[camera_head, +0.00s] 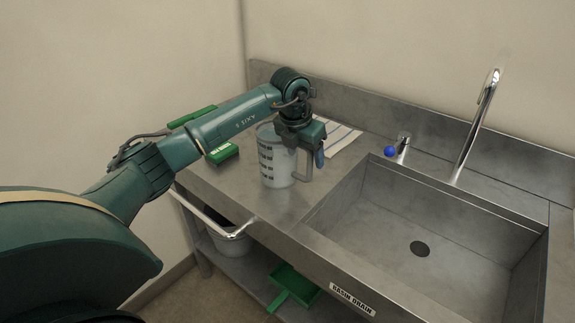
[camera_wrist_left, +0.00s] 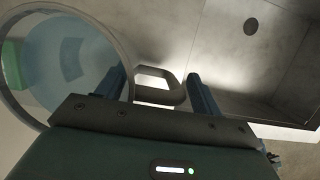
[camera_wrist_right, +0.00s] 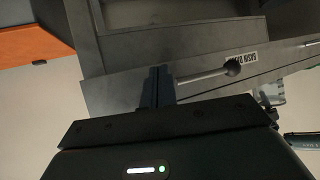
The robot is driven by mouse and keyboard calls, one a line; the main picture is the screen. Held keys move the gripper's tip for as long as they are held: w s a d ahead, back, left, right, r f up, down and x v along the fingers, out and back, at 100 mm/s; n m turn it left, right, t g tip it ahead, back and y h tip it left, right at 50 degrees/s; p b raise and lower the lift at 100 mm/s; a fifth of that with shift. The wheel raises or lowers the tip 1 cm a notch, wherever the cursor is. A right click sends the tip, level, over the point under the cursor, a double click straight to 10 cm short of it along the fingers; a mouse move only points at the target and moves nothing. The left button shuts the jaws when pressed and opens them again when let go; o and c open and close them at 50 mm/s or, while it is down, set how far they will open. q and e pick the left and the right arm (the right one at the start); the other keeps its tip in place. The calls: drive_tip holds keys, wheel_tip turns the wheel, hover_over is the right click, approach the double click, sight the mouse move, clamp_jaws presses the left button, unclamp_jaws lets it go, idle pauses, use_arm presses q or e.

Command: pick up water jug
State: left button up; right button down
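The water jug (camera_head: 275,167), a clear-to-whitish jug with dark printed markings, stands upright on the steel counter left of the sink. Its handle (camera_head: 304,168) faces the sink. My left gripper (camera_head: 309,153) is over the handle side of the jug, pointing down. In the left wrist view the round rim of the jug (camera_wrist_left: 65,62) lies at the left, and the handle (camera_wrist_left: 158,86) sits between the two parted fingers, with gaps beside it. My right gripper (camera_wrist_right: 158,88) has its fingers together with nothing between them; it is away from the jug and out of the head view.
The sink basin (camera_head: 420,215) with a tall tap (camera_head: 478,125) and a blue-knobbed fitting (camera_head: 391,151) is on the right. A green box (camera_head: 222,153) and a striped cloth (camera_head: 343,138) flank the jug. A green dustpan (camera_head: 293,287) and a bucket (camera_head: 231,240) are below.

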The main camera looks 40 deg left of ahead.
use_arm(q)
drive_tip(key=shift+r, duration=0.1)
clamp_jaws()
idle(0.4)
drive_tip(key=shift+w+r, duration=0.15)
